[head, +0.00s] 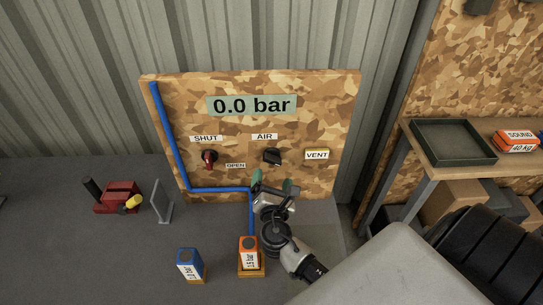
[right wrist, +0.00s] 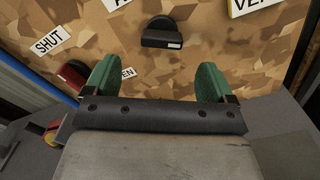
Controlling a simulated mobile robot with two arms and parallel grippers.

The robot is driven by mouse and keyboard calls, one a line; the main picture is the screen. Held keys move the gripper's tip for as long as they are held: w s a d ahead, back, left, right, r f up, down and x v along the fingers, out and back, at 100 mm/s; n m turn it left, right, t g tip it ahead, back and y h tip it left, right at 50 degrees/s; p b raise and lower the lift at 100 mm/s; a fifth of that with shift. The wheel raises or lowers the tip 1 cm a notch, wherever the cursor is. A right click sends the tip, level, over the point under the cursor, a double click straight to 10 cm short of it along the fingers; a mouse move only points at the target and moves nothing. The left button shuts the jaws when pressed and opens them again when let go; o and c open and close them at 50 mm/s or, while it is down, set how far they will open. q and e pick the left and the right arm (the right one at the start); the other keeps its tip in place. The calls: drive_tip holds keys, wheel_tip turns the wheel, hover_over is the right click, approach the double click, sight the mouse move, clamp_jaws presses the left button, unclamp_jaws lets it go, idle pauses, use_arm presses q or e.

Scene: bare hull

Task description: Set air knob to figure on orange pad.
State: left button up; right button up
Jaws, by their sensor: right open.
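The black air knob (head: 272,156) sits on the upright chipboard panel below the AIR label; it also shows in the right wrist view (right wrist: 162,40). The gauge display (head: 252,105) reads 0.0 bar. The orange pad (head: 249,244) stands on the grey bench, on a yellowish base. Its white label is turned sideways and ends in "5 bar"; the leading digit is hard to read. My right gripper (head: 272,181) is open and empty, its green fingertips apart, just below and in front of the air knob. The right wrist view shows the knob beyond the gap between the fingers (right wrist: 156,78). My left gripper is out of view.
A red handle (head: 208,159) is left of the air knob, between SHUT and OPEN labels. A VENT label (head: 317,155) is to the right. A blue pad (head: 189,264) stands left of the orange one. A blue pipe (head: 215,190) runs along the panel. A red tool (head: 118,197) lies left.

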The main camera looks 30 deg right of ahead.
sight(272, 164)
drive_tip(key=x, duration=0.4)
drive_tip(key=shift+p, duration=0.35)
drive_tip(key=x, duration=0.4)
drive_tip(key=shift+f+p, duration=0.15)
drive_tip(key=shift+p, duration=0.15)
drive_tip(key=shift+d, duration=0.1)
drive_tip(key=shift+c, duration=0.6)
drive_tip(key=c, duration=0.8)
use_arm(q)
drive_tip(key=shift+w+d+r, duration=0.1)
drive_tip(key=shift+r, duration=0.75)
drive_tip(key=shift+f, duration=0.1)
use_arm(e)
drive_tip(key=shift+f, duration=0.1)
